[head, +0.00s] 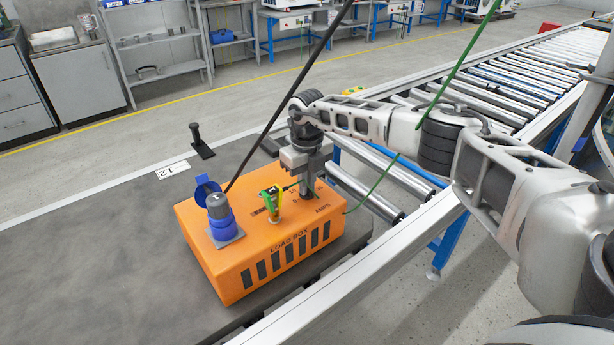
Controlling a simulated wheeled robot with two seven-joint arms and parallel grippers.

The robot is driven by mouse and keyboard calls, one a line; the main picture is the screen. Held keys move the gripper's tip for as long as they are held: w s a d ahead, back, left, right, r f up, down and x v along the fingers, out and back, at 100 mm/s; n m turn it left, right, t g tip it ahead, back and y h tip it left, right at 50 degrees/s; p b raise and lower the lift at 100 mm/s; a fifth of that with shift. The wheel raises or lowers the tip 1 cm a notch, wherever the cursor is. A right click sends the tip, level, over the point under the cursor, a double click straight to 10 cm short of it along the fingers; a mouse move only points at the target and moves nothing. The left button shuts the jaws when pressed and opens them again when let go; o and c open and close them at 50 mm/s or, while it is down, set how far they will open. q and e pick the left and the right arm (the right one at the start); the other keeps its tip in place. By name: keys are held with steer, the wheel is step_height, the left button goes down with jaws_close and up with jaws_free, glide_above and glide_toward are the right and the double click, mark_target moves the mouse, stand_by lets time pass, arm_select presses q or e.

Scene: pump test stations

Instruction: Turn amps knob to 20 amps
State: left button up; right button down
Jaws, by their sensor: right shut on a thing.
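The orange load box (262,235) sits on the dark grey table top, with "LOAD BOX" and "AMPS" printed on it. My right gripper (306,190) points down at the right part of the box top, beside the "AMPS" label. It is shut on the amps knob, which the fingers mostly hide, so its pointer and setting cannot be read. A blue plug (219,212) stands in a socket with a raised blue lid at the left of the box top. A small green and yellow part (272,203) stands between the plug and my gripper. My left gripper is not in view.
A black cable (270,118) and a green cable (455,75) hang from above to the box. A roller conveyor (510,90) runs behind and right. A black stand (200,142) and a "12" label (173,170) are on the table, whose left part is clear.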

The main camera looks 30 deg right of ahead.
steer(key=m+p, duration=0.2)
steer(key=m, duration=0.3)
steer(key=shift+r, duration=0.15)
steer(key=shift+m+p, duration=0.3)
steer(key=shift+m, duration=0.1)
steer(key=c, duration=1.5)
jaws_free()
step_height(320, 180, up, 16)
steer(key=shift+b, duration=0.35)
